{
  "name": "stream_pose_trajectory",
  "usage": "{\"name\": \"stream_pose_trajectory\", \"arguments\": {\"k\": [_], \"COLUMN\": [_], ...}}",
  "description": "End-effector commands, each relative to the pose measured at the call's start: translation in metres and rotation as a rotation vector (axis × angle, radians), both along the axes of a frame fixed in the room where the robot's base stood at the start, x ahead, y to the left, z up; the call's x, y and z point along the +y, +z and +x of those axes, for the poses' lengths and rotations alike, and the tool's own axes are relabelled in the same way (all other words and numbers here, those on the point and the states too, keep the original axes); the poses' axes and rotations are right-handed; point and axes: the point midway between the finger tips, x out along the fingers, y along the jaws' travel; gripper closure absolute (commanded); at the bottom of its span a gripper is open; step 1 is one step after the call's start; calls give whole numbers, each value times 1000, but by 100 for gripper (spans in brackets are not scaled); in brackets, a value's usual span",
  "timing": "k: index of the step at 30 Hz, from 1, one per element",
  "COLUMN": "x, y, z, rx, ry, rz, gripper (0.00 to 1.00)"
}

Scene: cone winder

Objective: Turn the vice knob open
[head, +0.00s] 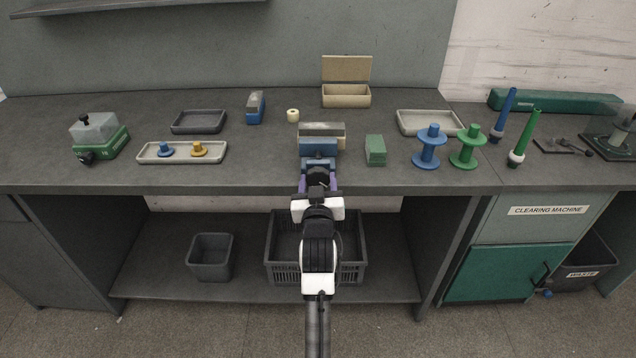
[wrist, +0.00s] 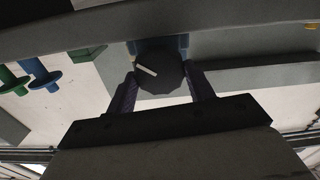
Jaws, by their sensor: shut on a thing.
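The vice (head: 318,146) is blue, with a pale jaw block behind it, and stands at the front middle of the bench. Its dark round knob (wrist: 165,74) faces the front and bears a white mark, which lies slanted in the wrist view. My gripper (head: 318,184) reaches to the bench's front edge from below. Its two purple fingers stand on either side of the knob and are shut on it. Blue parts of the vice show behind the knob in the wrist view. In the head view my gripper partly hides the knob.
A green block (head: 375,150) stands just right of the vice and a small cream roll (head: 292,115) behind it on the left. Blue (head: 429,148) and green spools (head: 467,148) stand further right. A shallow tray (head: 183,159) with two small pegs lies left. The bench's front edge is close to my gripper.

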Motion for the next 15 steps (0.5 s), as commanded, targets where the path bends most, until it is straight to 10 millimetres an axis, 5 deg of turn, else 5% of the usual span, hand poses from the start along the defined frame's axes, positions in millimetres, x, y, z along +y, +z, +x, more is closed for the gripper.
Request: {"name": "stream_pose_trajectory", "arguments": {"k": [15], "x": [1], "y": [0], "z": [0], "rx": [0], "ry": [0], "rz": [-359], "gripper": [70]}}
